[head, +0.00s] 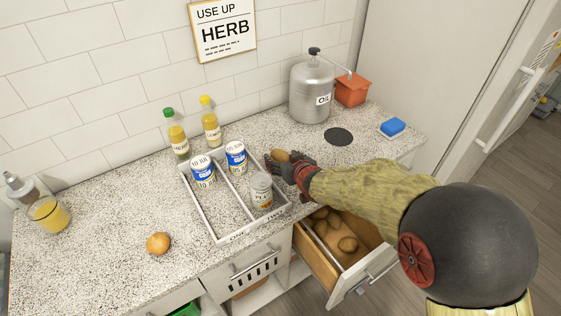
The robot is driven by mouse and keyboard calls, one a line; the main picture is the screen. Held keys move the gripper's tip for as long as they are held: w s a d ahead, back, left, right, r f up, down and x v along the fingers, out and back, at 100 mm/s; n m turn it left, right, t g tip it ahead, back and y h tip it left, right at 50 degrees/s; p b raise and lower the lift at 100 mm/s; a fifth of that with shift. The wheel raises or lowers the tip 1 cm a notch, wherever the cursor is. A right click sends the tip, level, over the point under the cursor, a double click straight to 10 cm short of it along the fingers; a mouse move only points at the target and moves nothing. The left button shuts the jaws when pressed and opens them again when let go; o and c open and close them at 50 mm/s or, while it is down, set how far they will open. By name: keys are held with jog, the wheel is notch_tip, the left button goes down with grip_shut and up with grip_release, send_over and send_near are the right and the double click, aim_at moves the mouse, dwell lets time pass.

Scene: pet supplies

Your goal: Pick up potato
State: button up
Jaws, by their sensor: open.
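A brown potato (280,156) shows right at the fingertips of my gripper (281,165), just right of the tray. My gripper is open, with its dark fingers beside the potato; I cannot tell whether they touch it or whether it rests on the counter. Part of the potato is hidden behind the fingers. Several more brown potatoes (347,244) lie in the pulled-out wooden drawer (358,267) below my arm.
A divided white tray (223,210) holds two blue-white cans (203,174) and a grey can (261,190). Bottles (177,136), a steel oil canister (313,92), an orange box (352,90) and a blue sponge (393,127) stand behind. An onion (158,243) lies on open counter at left.

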jog(key=shift+w+a+f, duration=0.15)
jog(key=shift+w, duration=0.2)
jog(key=shift+c, duration=0.5)
jog(key=c, duration=1.1)
jog(key=shift+c, duration=0.6)
